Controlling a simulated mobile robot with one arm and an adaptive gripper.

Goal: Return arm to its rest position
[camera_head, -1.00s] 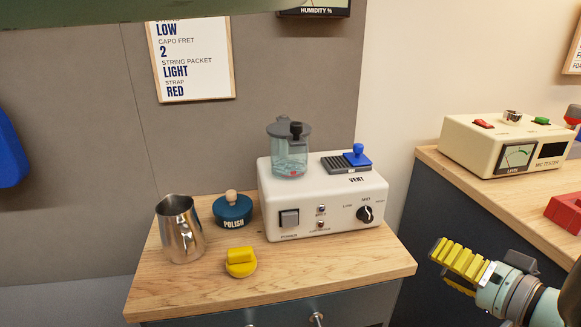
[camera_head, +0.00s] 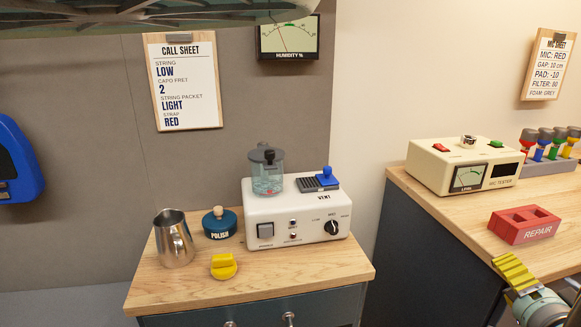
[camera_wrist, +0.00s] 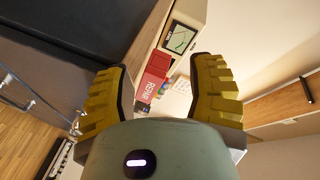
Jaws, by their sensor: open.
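My gripper (camera_head: 513,272) is at the lower right of the head view, in front of the right-hand counter, with its yellow ribbed finger pads showing. In the wrist view my gripper (camera_wrist: 160,95) has its two yellow fingers spread wide with nothing between them touching either one. Beyond the fingers, the red REPAIR block (camera_wrist: 155,78) and the mic tester (camera_wrist: 182,38) show at a distance. The rest of my arm runs out of the head view at the lower right.
A small wooden cabinet top (camera_head: 290,268) bears a white vent machine (camera_head: 290,232), a steel jug (camera_head: 173,240), a blue polish tin (camera_head: 219,228) and a yellow knob-like piece (camera_head: 223,267). The right counter (camera_head: 440,205) bears the mic tester (camera_head: 462,172) and red REPAIR block (camera_head: 524,224).

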